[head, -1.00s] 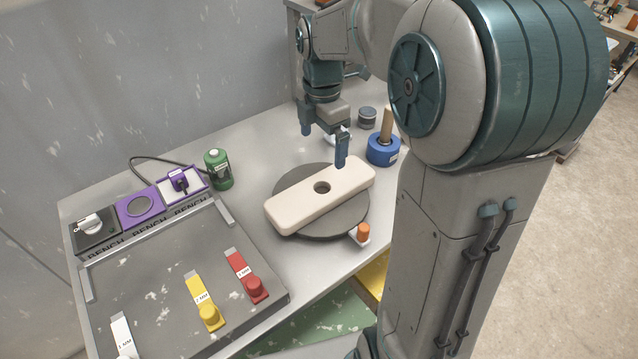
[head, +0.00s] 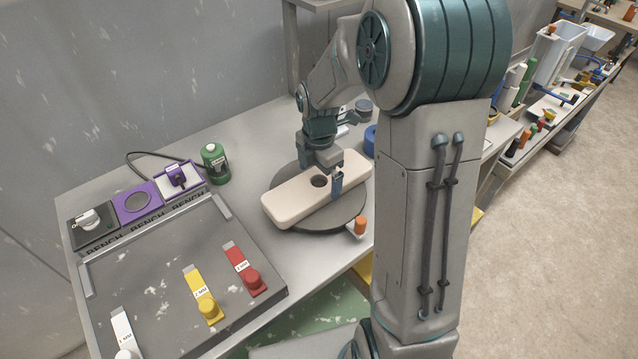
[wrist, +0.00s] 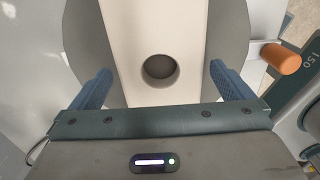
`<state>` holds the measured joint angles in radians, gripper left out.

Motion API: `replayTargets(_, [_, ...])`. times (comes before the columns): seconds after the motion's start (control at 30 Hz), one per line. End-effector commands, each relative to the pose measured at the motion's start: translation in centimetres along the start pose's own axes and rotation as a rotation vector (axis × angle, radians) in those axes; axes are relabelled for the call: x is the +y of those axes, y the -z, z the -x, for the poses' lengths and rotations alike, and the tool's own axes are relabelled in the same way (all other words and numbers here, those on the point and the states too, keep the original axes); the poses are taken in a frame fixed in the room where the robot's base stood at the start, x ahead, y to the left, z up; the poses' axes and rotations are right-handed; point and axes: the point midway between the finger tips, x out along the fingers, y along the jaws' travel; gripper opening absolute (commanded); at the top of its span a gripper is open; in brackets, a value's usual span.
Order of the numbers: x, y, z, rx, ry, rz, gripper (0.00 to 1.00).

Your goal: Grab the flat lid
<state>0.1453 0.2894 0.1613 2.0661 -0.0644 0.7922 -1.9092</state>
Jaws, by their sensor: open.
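The flat lid appears to be the long cream slab (head: 287,203) with rounded ends and a round hole, lying across a dark grey round turntable (head: 330,223). It also shows in the wrist view (wrist: 158,30), running up the picture with its hole just ahead of the gripper. My gripper (head: 322,174) is low over the slab's middle, near the hole. In the wrist view my gripper (wrist: 160,78) is open, with one blue finger on each side of the slab and a gap visible at each side.
An orange-topped peg (head: 360,225) stands at the turntable's front right. A green canister (head: 215,163) stands behind left. A grey tray (head: 150,275) with white, yellow (head: 205,300) and red (head: 245,270) tagged pieces fills the bench's left. A blue round object (head: 370,140) is partly hidden behind my arm.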

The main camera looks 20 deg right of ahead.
Motion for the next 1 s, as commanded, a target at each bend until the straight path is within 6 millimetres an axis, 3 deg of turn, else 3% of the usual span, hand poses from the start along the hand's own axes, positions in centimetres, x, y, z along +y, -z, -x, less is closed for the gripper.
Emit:
replayTargets(0.33, [0.0, 0.0, -1.0, 0.000, -0.002, 0.000, 1.00])
replayTargets(0.57, [0.0, 0.0, -1.0, 0.000, -0.002, 0.000, 0.37])
replayTargets(0.83, [0.1, 0.0, -0.6, -0.002, -0.005, 0.000, 0.37])
replayTargets(1.0, [0.1, -0.1, 1.5, -0.004, -0.009, -0.001, 0.37])
